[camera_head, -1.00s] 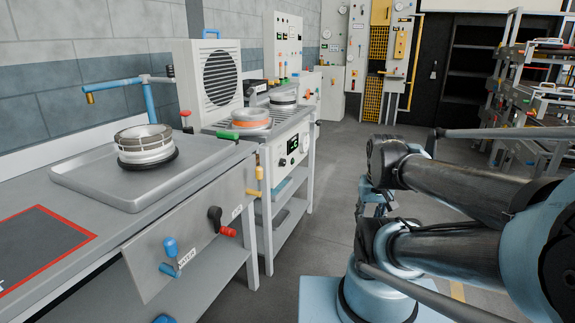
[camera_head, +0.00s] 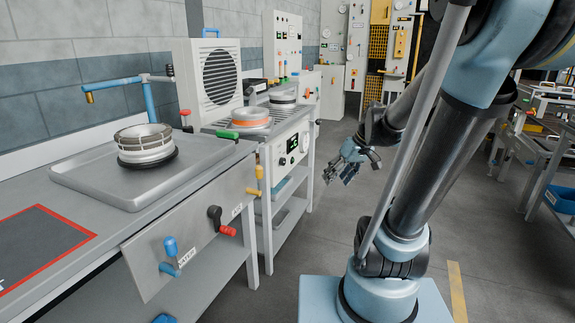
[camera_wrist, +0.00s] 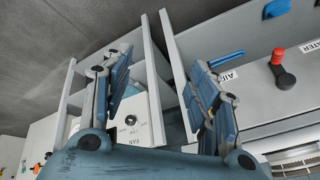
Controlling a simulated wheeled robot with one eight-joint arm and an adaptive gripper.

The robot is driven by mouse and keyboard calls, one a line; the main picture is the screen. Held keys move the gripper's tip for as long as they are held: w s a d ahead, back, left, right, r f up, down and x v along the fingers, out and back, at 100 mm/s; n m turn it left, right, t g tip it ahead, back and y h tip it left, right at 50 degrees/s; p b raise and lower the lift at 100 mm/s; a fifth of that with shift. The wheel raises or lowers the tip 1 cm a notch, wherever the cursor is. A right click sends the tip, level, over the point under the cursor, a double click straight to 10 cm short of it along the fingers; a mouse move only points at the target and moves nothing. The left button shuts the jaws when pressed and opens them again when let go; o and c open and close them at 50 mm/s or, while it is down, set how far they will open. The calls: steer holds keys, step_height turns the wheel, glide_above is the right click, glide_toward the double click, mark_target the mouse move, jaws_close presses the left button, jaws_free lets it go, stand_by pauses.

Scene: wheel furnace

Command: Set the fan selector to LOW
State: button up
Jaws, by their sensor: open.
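In the wrist view a white panel (camera_wrist: 145,128) shows between my fingers, with a dark round knob (camera_wrist: 130,119) near lettering that looks like FAN. The knob's setting is too small to read. My gripper (camera_head: 350,160) hangs over the aisle, right of the panel and apart from it. In the wrist view my gripper (camera_wrist: 158,85) has its fingers spread, with nothing between them.
The near bench has a grey front plate with a blue WATER handle (camera_head: 171,248) and a red-tipped AIR handle (camera_head: 222,222). A metal tray (camera_head: 90,178) holds a wheel (camera_head: 146,147). A box fan (camera_head: 217,80) stands behind the benches. The aisle floor is clear.

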steer(key=w+a+n+t+y, duration=0.1)
steer(key=w+a+n+y, duration=0.1)
steer(key=w, duration=0.7)
steer(key=w+a+n+y, duration=0.2)
steer(key=w+n, duration=0.1)
steer(key=w, duration=0.5)
steer(key=n+t+y, duration=0.2)
steer(key=n+y, duration=0.2)
glide_toward(285, 162)
steer(key=shift+n, duration=0.3)
steer(key=x, duration=0.9)
steer(key=shift+d, duration=0.1)
steer(key=c, duration=1)
steer(key=shift+d, duration=0.15)
steer(key=shift+c, duration=0.2)
